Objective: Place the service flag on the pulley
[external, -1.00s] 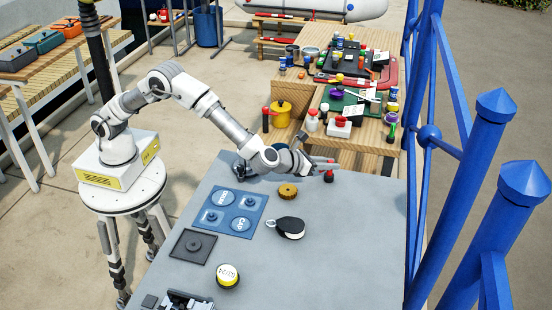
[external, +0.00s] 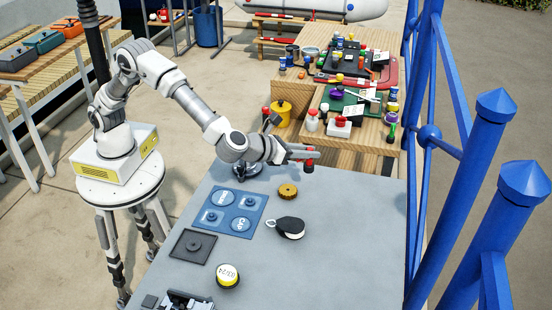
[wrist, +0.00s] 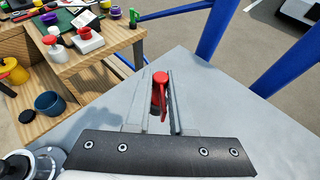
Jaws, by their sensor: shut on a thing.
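A small red service flag (external: 309,163), with a round red top and a darker lower part, is held between the fingertips of my gripper (external: 307,154). In the wrist view the flag (wrist: 160,78) stands between the two grey fingers of my gripper (wrist: 159,95), above the grey table. The black-and-white pulley (external: 290,228) with a small ring at its left end lies on the table, below my gripper in the external view. It does not show in the wrist view.
Blue railing posts (external: 488,170) rise at the right. A cluttered wooden bench stands behind.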

